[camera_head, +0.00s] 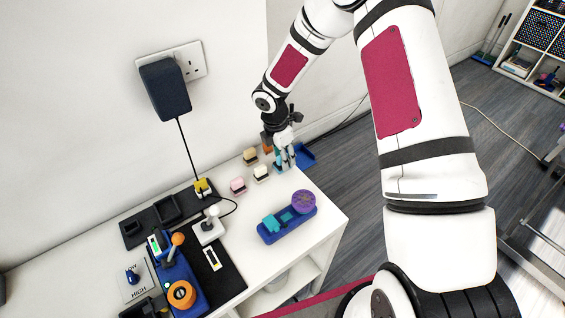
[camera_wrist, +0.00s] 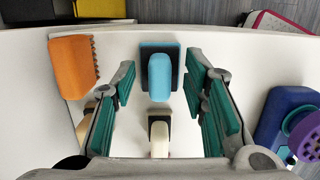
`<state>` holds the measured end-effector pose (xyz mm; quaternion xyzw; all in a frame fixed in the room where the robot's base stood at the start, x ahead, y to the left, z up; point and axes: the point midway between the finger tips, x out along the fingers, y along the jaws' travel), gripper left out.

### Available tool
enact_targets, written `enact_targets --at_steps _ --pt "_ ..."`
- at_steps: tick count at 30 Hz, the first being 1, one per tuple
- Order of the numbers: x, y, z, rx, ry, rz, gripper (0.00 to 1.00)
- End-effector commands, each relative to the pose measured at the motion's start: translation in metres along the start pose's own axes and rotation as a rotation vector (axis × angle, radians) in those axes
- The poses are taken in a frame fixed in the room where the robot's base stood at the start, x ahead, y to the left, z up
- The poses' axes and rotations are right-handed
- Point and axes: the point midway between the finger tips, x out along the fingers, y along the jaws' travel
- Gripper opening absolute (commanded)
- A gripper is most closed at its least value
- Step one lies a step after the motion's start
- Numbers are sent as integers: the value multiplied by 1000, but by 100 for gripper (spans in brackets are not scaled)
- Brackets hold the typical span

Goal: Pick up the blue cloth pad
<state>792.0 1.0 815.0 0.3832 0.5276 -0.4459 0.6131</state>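The blue cloth pad (camera_wrist: 161,66), a light blue block on a dark base, lies on the white table in the wrist view. It sits between and slightly beyond the tips of my gripper (camera_wrist: 158,88), whose two teal-padded fingers are spread apart. I see a gap on each side of the pad, and nothing is held. In the head view my gripper (camera_head: 284,158) is low over the table's far end, and I cannot clearly make out the pad there.
A cream-topped block (camera_wrist: 159,138) lies nearer, between the fingers. An orange brush (camera_wrist: 72,66) lies to the left. A blue device with a purple disc (camera_head: 303,201) stands to the right. A pink block (camera_head: 238,186) stands nearby. The table edge is just beyond the pad.

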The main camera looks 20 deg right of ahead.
Motion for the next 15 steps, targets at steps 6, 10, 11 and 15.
enact_targets --at_steps 6,10,11,15 --pt "2 0 0 0 0 1 40" --pt "2 0 0 0 0 1 20" --pt "2 0 0 0 0 1 13" --pt "2 0 0 0 0 1 0"
